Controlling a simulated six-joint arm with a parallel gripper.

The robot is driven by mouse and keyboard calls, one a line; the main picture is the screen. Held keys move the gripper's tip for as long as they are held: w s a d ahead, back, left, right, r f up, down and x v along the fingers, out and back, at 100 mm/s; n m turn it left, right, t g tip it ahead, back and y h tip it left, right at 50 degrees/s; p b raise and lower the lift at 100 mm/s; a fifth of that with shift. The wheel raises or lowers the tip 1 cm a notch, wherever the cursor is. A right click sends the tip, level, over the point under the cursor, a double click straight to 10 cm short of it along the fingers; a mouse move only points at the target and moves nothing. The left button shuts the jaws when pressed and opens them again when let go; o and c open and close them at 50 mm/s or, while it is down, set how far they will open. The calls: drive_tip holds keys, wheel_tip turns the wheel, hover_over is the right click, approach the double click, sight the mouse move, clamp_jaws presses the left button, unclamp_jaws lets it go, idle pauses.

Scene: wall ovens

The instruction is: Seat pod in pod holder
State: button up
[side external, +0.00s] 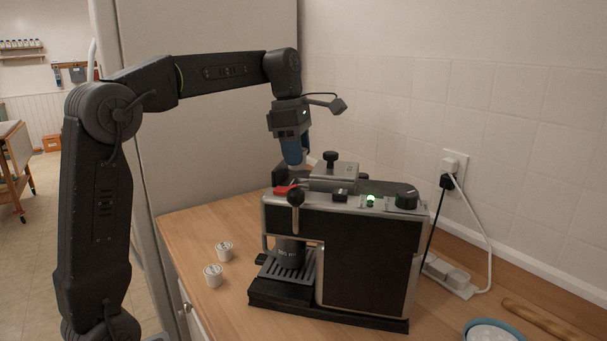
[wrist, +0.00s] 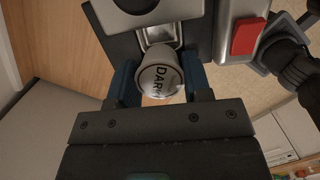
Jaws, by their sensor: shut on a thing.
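A white pod (wrist: 160,80) with "DARK" printed on its lid is between the blue fingers of my gripper (wrist: 160,88) in the wrist view. My gripper is shut on it. A metal-lined rectangular recess (wrist: 161,34), which looks like the pod holder, lies just beyond the pod in the dark top of the machine. The pod overlaps its near edge in the picture; I cannot tell whether they touch. In the side external view my gripper (side external: 294,160) points down behind the top of the coffee machine (side external: 365,255), and the pod is hidden there.
Two more pods (side external: 224,251) (side external: 213,275) stand on the wooden counter left of the machine. A wall and socket (side external: 453,165) are behind.

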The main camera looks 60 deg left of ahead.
sight(302, 169)
drive_tip(key=shift+w+d+f, duration=0.45)
drive_tip(key=shift+d+f, duration=0.05)
drive_tip(key=shift+d, duration=0.05)
drive_tip(key=shift+f, duration=2.75)
drive_tip(key=o, duration=0.9)
drive_tip(key=shift+r, duration=0.1)
drive_tip(key=r, duration=0.4)
drive_tip(key=a+r, duration=0.1)
drive_tip(key=r, duration=0.4)
drive_tip(key=s+r, duration=0.1)
drive_tip(key=r, duration=0.3)
drive_tip(key=shift+s+a+r, duration=0.1)
drive_tip(key=shift+a+r, duration=0.05)
drive_tip(key=shift+a, duration=0.05)
